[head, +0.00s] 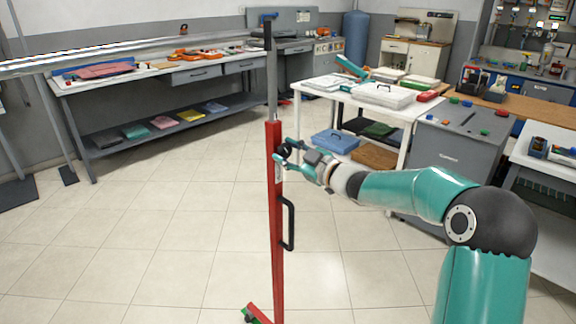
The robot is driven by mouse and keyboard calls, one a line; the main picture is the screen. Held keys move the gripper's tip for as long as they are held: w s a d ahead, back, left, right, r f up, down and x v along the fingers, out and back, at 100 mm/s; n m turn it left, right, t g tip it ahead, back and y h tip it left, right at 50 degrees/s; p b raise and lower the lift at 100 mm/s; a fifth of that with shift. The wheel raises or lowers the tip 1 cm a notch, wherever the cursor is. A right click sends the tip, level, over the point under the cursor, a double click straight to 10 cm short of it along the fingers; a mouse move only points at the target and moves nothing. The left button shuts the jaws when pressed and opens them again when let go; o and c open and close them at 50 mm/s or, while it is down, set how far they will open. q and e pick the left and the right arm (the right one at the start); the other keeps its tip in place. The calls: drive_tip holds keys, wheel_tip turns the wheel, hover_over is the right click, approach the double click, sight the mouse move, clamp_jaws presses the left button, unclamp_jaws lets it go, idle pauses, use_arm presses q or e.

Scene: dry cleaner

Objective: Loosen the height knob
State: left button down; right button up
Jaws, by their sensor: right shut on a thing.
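A red upright post (274,225) stands in the middle of the floor, with a grey inner tube (271,75) rising out of its top. A black handle (289,224) is on its right side. The dark height knob (286,150) sits on the post's right side near the top of the red part. My right gripper (282,160) reaches in from the right and is shut on the knob; its teal fingers partly hide it. Whether the knob has turned cannot be told. My left gripper is out of view.
A long workbench (110,80) with folded cloths stands at the back left. A white table (345,97) with boxes and a grey cabinet (455,155) stand at the right, behind my right arm. The tiled floor left of the post is clear.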

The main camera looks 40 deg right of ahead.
drive_tip(key=n+b, duration=0.4)
drive_tip(key=n, duration=0.1)
drive_tip(key=shift+a+f+n+b, duration=0.1)
drive_tip(key=shift+f+n+b, duration=0.2)
drive_tip(key=shift+f+b, duration=0.1)
drive_tip(key=n+b, duration=0.2)
drive_tip(key=n, duration=0.1)
drive_tip(key=shift+a+f+n+b, duration=0.1)
drive_tip(key=shift+n+b, duration=0.65)
drive_tip(key=shift+n, duration=0.65)
drive_tip(key=o, duration=0.8)
drive_tip(key=shift+o, duration=1.5)
drive_tip(key=shift+r, duration=0.2)
